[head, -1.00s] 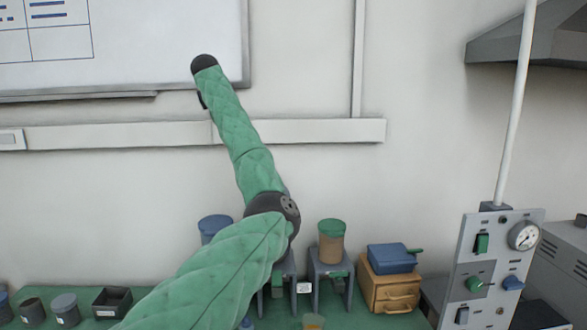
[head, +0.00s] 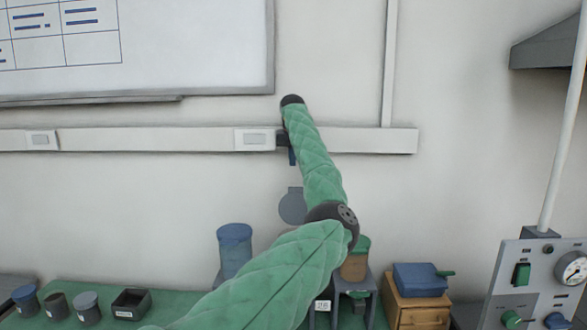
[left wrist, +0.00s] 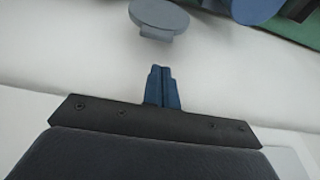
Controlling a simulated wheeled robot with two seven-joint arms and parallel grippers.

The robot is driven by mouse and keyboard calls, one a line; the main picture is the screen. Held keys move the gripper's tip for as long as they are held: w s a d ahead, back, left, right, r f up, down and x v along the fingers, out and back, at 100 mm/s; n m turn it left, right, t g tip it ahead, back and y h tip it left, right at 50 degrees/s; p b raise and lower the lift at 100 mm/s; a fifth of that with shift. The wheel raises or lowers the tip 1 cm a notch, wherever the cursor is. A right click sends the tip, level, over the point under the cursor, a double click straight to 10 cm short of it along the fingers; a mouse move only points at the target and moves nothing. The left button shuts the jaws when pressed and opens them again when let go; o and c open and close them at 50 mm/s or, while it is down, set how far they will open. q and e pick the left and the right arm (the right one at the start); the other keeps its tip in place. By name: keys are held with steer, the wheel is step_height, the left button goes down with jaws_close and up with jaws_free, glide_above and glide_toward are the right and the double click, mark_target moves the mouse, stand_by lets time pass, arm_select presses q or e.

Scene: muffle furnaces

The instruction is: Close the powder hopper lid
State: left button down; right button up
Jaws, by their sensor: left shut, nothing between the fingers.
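A round grey lid (head: 292,207) stands open and upright against the wall, left of my elbow in the head view. It also shows at the top of the left wrist view (left wrist: 158,19). The hopper body below it is mostly hidden behind my green left arm. My left gripper (head: 292,156) points down just above the lid, with a visible gap. Its blue fingers (left wrist: 163,88) are shut with nothing between them, and the lid lies ahead of them in the wrist view. My right gripper is not in view.
A blue canister (head: 235,250) stands left of my arm; a green-lidded brown jar (head: 356,262) is right of it. A blue box (head: 420,280) sits on a wooden drawer unit (head: 420,312). Small pots and a black tray (head: 131,304) stand left. A control panel (head: 540,285) is right.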

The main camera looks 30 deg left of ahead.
arm_select(q)
steer(key=p+x, duration=0.1)
steer(key=x, duration=0.1)
steer(key=p+x, duration=0.2)
steer(key=shift+w+f, duration=0.25)
steer(key=shift+f, duration=0.05)
steer(key=p+x, duration=0.2)
steer(key=x, duration=0.3)
steer(key=shift+d, duration=0.15)
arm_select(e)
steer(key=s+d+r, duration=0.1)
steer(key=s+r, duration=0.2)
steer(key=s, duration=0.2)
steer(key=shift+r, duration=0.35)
arm_select(q)
steer(key=shift+s, duration=0.1)
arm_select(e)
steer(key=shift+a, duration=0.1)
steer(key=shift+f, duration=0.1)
